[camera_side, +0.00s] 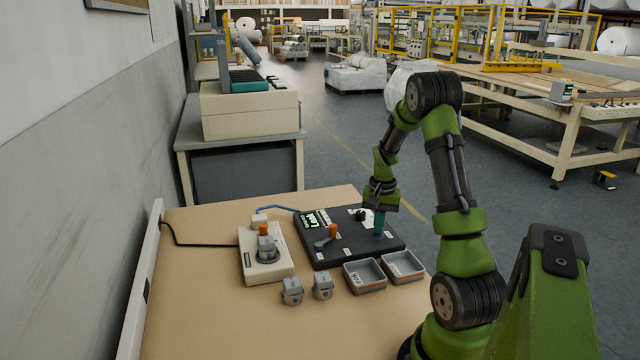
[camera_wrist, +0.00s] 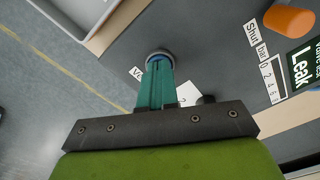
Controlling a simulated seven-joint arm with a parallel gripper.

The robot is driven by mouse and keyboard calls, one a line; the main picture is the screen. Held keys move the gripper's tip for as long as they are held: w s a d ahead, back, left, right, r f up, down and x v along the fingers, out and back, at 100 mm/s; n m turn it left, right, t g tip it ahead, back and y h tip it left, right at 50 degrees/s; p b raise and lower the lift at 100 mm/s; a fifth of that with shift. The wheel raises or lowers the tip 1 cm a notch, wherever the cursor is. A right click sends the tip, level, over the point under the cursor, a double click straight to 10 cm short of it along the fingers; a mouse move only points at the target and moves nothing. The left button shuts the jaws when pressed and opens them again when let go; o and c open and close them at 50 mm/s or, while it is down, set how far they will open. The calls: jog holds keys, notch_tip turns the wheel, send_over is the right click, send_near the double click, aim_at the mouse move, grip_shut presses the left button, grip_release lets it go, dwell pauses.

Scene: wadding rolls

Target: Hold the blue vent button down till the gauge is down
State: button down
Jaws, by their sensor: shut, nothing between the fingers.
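The dark leak-test panel (camera_side: 345,252) lies on the table in the side view. My gripper (camera_side: 379,236) points down at its right part with teal fingers closed and empty. In the wrist view my gripper (camera_wrist: 159,62) has its fingertips at the blue vent button (camera_wrist: 158,53), inside a grey ring. The fingers hide most of the button, and I cannot tell how far down it is. A white strip marked bar with numbers, the gauge scale (camera_wrist: 271,80), is at the right in the wrist view; its reading is unclear.
An orange-handled lever (camera_side: 327,238) stands on the panel; its orange knob (camera_wrist: 290,19) shows in the wrist view. A beige box (camera_side: 266,262) with a grey part is left. Two trays (camera_side: 365,287) and two loose grey parts (camera_side: 291,291) lie in front.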

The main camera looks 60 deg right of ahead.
jog(key=shift+r, duration=3.5)
jog(key=w+a+r+n+t, duration=0.2)
jog(key=a+r, duration=0.2)
jog(key=a, duration=0.6)
jog(key=w+a+r+n+t, duration=0.1)
jog(key=w+a+r+n, duration=0.15)
jog(key=a, duration=0.65)
jog(key=s+a+r+n+t+y, duration=0.1)
jog(key=s+a+r+n+t, duration=0.1)
jog(key=a, duration=0.7)
jog(key=s+a+r+n+t+y, duration=0.1)
jog(key=s+a+r+n+t, duration=0.1)
jog(key=a, duration=0.7)
notch_tip(320, 180, up, 3)
jog(key=shift+s+f+n, duration=0.15)
jog(key=shift+s+n, duration=0.75)
jog(key=shift+n, duration=0.35)
jog(key=shift+a, duration=0.1)
